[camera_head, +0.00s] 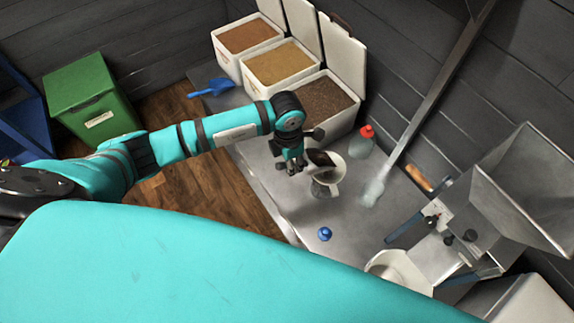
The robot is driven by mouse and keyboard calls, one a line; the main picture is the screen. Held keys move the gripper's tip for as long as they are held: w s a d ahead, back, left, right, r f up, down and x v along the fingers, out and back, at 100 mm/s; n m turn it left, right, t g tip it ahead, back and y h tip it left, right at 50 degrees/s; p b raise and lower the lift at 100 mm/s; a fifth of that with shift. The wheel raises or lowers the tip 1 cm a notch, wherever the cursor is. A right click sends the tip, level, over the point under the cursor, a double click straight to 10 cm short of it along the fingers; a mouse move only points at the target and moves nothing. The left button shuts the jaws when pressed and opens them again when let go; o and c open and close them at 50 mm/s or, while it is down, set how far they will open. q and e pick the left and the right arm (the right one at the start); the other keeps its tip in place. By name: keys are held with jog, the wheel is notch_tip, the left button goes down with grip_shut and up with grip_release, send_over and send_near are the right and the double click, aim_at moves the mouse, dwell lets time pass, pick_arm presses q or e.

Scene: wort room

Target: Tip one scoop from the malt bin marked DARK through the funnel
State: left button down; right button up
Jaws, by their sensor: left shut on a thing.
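Three white bins stand in a row with their lids up. The nearest bin (327,101) holds the darkest brown malt; its marking cannot be read. The white funnel (336,181) is on the steel bench, over a partly hidden vessel. My left gripper (291,167) is shut on a small dark scoop (321,158), at the upper left of the funnel. The scoop's bowl overlaps the funnel mouth in the picture; I cannot tell whether it touches, how far it is tilted, or what is in it. My right gripper is not in view.
The other bins hold golden malt (281,63) and reddish malt (248,36). A blue scoop (213,86) lies by them. A steel mill (505,210) stands right.

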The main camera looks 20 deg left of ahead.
aim_at(309, 160)
pick_arm(q)
jog(key=shift+w+d+r+g+y, duration=0.35)
jog(key=shift+w+r+g, duration=0.1)
jog(key=shift+r, duration=0.1)
jog(key=shift+w+d+r+g+y, duration=0.25)
jog(key=shift+w+d+r+g, duration=0.1)
jog(key=shift+w+r, duration=0.2)
jog(key=shift+w+d+r+g+y+b, duration=0.4)
jog(key=shift+w+r+g+b, duration=0.05)
jog(key=shift+w+r+g, duration=0.1)
jog(key=shift+w+d+b, duration=0.15)
jog(key=shift+b, duration=0.3)
jog(key=shift+w+d+r+g+y+b, duration=0.4)
jog(key=shift+w+g+b, duration=0.2)
jog(key=shift+b, duration=0.45)
jog(key=shift+w+d+r+b, duration=0.25)
jog(key=shift+b, duration=0.15)
jog(key=shift+g, duration=0.25)
